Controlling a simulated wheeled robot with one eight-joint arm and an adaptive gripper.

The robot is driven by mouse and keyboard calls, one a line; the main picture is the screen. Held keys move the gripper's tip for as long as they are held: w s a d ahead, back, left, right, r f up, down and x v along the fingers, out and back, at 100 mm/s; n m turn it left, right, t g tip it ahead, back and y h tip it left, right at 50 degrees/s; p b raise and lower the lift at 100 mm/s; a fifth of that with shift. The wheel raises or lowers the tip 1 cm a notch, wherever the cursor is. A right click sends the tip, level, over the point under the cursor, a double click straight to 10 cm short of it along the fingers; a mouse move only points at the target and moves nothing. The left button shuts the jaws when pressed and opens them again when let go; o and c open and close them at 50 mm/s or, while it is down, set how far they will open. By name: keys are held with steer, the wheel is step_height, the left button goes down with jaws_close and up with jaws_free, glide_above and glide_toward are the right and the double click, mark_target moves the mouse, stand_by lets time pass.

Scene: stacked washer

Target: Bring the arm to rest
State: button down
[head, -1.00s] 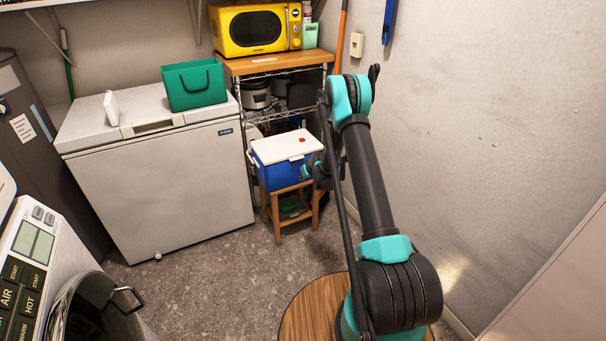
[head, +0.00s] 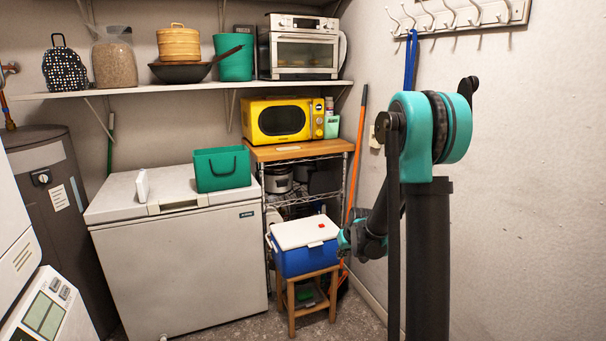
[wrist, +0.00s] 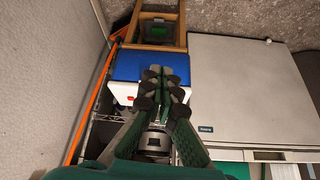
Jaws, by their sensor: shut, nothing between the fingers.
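My arm (head: 428,260) stands at the right of the head view, its dark upper link upright and a teal elbow joint on top. A dark forearm reaches down behind it towards the blue cooler. My gripper (wrist: 165,74) is shut and empty in the wrist view, its dark fingertips together. In that view it overlaps the blue cooler (wrist: 126,67), and I cannot tell how far apart they are. In the head view the fingers cannot be made out.
The cooler (head: 300,259) has a white lid and sits on a wooden stool (head: 291,312). Left of it stands a white chest freezer (head: 180,277) with a green bag (head: 222,170) on top. A yellow microwave (head: 282,121) stands on a rack. The wall (head: 530,200) is at the right.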

steer(key=s+d+r+m+g+h, duration=0.1)
steer(key=s+d, duration=0.1)
steer(key=s, duration=1.4)
steer(key=s+d+r+m, duration=0.1)
steer(key=s+d, duration=0.2)
steer(key=s, duration=1.3)
steer(key=shift+r+m+g+h, duration=0.3)
steer(key=shift+g+h, duration=0.1)
